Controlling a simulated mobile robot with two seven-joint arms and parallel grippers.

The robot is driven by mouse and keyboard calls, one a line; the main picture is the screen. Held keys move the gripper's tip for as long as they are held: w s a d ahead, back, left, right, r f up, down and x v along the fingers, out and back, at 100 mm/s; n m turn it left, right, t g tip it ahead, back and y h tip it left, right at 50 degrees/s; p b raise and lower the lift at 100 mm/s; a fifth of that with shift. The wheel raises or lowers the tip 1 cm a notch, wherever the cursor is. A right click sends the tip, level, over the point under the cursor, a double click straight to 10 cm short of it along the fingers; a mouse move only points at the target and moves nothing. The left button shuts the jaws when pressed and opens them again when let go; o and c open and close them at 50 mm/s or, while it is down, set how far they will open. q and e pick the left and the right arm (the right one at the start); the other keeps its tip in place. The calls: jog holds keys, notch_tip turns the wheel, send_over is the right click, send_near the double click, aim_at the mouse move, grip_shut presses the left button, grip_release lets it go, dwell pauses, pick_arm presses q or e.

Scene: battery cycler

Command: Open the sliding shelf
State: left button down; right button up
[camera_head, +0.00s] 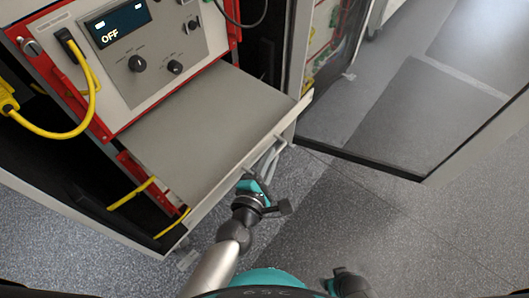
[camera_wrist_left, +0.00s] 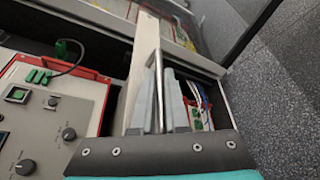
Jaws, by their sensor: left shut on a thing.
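The sliding shelf (camera_head: 205,125) is a flat grey board with a pale front edge. It sticks out of the cabinet below the grey control panel. A bar handle (camera_head: 272,158) is on its front. My left gripper (camera_head: 264,172) is at this handle, near the right end of the shelf front. In the left wrist view, the metal handle (camera_wrist_left: 158,75) runs between the two grey fingers of my left gripper (camera_wrist_left: 163,100), which are shut on it. The gripper partly hides the handle in the head view. My right gripper does not show clearly.
The control panel (camera_head: 150,50) has a display reading OFF, knobs and a plugged-in yellow cable (camera_head: 65,135). An open dark-framed door (camera_head: 360,160) stands at the right. The grey floor (camera_head: 390,240) in front is clear.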

pick_arm(q)
jog(key=c, duration=0.9)
grip_release()
jog(key=shift+s, duration=0.1)
jog(key=shift+s+a+r, duration=0.1)
jog(key=shift+s+a, duration=0.05)
jog(key=shift+s, duration=0.15)
jog(key=p+v, duration=0.2)
jog(key=v, duration=1.2)
jog(key=shift+s+r, duration=0.1)
jog(key=shift+s, duration=0.05)
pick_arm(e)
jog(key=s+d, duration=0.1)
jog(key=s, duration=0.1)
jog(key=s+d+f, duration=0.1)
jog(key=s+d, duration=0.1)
